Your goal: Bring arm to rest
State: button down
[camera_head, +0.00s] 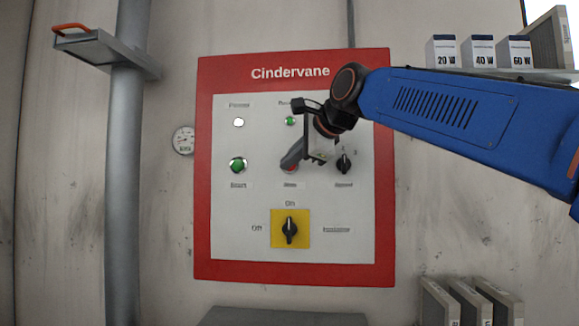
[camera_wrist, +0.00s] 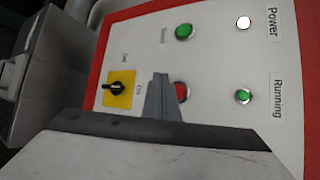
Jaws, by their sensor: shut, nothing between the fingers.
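My blue arm (camera_head: 470,115) reaches in from the right across the upper right of the Cindervane panel (camera_head: 225,225). My gripper (camera_head: 290,162) is shut and empty, in front of the red stop button (camera_head: 289,169), which it partly covers. In the wrist view the shut fingers (camera_wrist: 162,80) point at the panel beside the red button (camera_wrist: 181,92). I cannot tell whether they touch it. The green start button (camera_head: 238,165) is left of my gripper. The black speed knob (camera_head: 344,163) is to its right. The rotary switch (camera_head: 289,230) on a yellow plate points up to On.
The white power lamp (camera_head: 239,122) and the green running lamp (camera_head: 290,121) look lit. A grey pipe (camera_head: 125,190) with a small shelf (camera_head: 105,50) stands left, near a gauge (camera_head: 184,140). Boxes (camera_head: 478,52) sit on a shelf at upper right. Panels (camera_head: 470,303) stand at lower right.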

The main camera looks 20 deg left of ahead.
dwell(0.7)
jog(key=s+d+f+n+h, duration=0.2)
jog(key=d+f, duration=0.6)
jog(key=d, duration=0.3)
jog(key=s+d+f+n+h, duration=0.1)
jog(key=d+f+h, duration=0.1)
jog(key=d+f, duration=0.7)
jog(key=s+d+f+n+h, duration=0.2)
jog(key=d+f, duration=0.4)
jog(key=d, duration=0.7)
jog(key=s+d+f+n+g+h, duration=0.1)
jog(key=s+d+f+n, duration=0.1)
jog(key=s+d+f, duration=0.5)
jog(key=s+d+f+n+g+h, duration=0.1)
jog(key=s+d+f, duration=0.5)
jog(key=f, duration=0.8)
jog(key=s+d+f+n+g+h, duration=0.1)
jog(key=s+d+f+n+h, duration=0.1)
jog(key=s+d+f, duration=0.5)
jog(key=s+f+n, duration=0.1)
jog(key=s+f, duration=0.2)
jog(key=shift+d+f, duration=0.3)
jog(key=shift+d, duration=0.05)
